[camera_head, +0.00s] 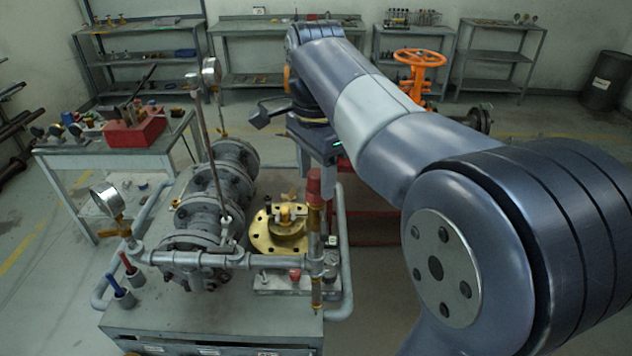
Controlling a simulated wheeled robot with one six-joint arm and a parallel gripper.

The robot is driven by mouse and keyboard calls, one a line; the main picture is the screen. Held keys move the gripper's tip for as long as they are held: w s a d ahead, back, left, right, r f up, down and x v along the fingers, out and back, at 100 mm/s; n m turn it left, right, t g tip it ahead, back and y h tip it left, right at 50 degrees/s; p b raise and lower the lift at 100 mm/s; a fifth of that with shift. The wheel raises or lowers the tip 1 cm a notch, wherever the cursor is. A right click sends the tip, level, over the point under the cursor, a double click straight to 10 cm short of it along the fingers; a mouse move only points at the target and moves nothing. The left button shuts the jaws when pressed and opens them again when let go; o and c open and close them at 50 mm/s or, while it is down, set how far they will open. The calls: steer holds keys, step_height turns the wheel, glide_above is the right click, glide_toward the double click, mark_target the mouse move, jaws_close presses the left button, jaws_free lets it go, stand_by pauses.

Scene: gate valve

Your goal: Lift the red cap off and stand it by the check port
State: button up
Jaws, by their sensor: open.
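I cannot tell for certain which fitting is the check port. A smaller red part (295,274) shows low on the grey plate beside the brass flange (278,236).
A grey bench (215,325) carries the valve body (205,215), pipes and gauges. A red and a blue handle stand in holders at its left. A side table with a red box (134,128) is at left. An orange handwheel (420,58) stands behind my arm.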

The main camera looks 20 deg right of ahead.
mark_target(316, 172)
steer(key=shift+c, duration=0.2)
steer(key=c, duration=1.1)
steer(key=shift+o, duration=0.2)
step_height(316, 172, up, 10)
steer(key=shift+r, duration=0.1)
